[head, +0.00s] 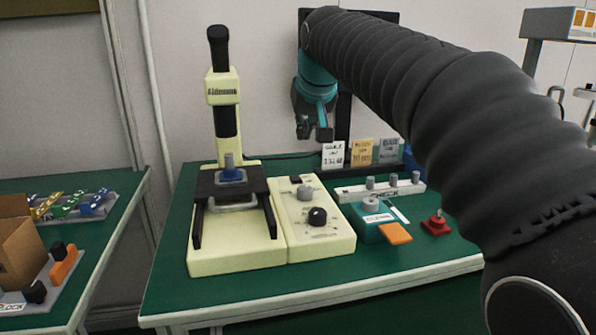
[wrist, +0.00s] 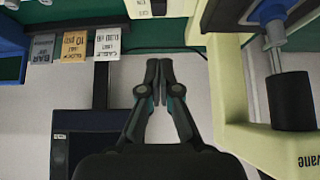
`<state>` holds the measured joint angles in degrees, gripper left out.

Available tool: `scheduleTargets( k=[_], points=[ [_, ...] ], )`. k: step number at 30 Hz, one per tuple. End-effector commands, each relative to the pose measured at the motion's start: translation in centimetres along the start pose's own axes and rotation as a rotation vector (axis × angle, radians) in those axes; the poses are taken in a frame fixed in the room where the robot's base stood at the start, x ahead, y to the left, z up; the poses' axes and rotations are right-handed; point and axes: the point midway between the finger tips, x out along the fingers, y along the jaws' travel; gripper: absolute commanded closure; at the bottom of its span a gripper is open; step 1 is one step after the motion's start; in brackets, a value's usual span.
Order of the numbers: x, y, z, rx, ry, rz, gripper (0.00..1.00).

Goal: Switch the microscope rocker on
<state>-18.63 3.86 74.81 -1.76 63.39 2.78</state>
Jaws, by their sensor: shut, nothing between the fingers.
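The cream microscope (head: 235,240) stands on the green bench, with a black eyepiece tube on top and a blue piece on its black stage. Its control box (head: 320,235) is joined at the right side. A small dark rocker (head: 295,180) sits at the back of that box, with a grey knob and a black knob in front. Which way the rocker is tipped is too small to tell. My gripper (head: 316,134) hangs above and behind the box, to the right of the rocker and apart from it. In the wrist view my gripper (wrist: 159,66) is shut and empty.
Small cards (head: 362,152) stand at the back of the bench by a dark screen. A white CHECK rack (head: 380,189), a teal block (head: 372,224), an orange pad (head: 395,233) and a red piece (head: 436,223) lie right of the box. Another bench is at left.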

Motion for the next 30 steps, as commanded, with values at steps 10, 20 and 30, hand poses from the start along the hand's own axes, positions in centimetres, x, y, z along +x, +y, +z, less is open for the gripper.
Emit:
scheduleTargets(
  k=[10, 20, 30],
  points=[
    [2.6, 0.0, 0.1, 0.001, -0.002, 0.0, 1.0],
    [8.8, 0.1, 0.1, 0.001, -0.003, 0.001, 1.0],
    [12.3, 0.1, 2.4, 0.002, 0.0, 0.001, 1.0]
  ],
)
